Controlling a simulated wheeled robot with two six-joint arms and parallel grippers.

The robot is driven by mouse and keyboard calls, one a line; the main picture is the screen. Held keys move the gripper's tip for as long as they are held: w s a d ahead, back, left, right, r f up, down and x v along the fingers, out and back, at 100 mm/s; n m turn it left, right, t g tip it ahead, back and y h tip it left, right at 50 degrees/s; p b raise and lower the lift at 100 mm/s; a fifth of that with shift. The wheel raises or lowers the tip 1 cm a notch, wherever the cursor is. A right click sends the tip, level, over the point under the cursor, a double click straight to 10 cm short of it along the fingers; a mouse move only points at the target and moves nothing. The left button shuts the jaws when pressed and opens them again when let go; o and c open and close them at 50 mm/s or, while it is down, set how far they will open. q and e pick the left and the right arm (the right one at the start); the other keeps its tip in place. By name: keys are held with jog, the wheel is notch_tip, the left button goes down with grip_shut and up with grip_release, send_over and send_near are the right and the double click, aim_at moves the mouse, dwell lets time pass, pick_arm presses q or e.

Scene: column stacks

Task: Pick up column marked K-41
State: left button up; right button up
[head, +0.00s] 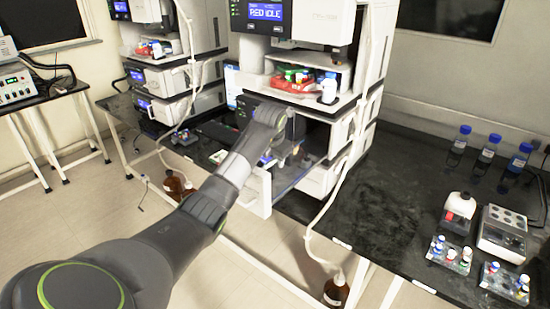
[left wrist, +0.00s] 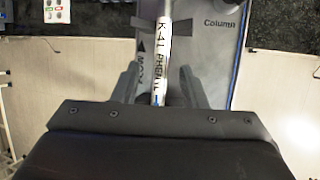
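The column marked K-41 (left wrist: 162,60) is a slim white tube with black lettering reading "K-41 PHENYL". In the left wrist view it runs down the picture over a grey panel (left wrist: 205,50) with the word "Column" and an arrow mark. My left gripper (left wrist: 159,82) has one finger on each side of the column, with gaps showing, so it is open around it and apart from it. The column's lower end is hidden by the gripper body. In the head view my left gripper (head: 292,146) reaches into the open bay of the middle instrument stack. My right gripper is out of view.
The middle stack (head: 345,20) shows "RED IDLE" and has a tray of small bottles (head: 298,78) above my gripper. A white tube (head: 330,205) hangs in front. Blue-capped bottles (head: 487,150) and vial racks (head: 450,253) stand on the right of the black bench (head: 390,200).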

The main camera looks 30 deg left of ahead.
pick_arm(q)
jog(key=shift+f, duration=0.1)
grip_shut()
jog(key=shift+w, duration=0.1)
dwell(0.3)
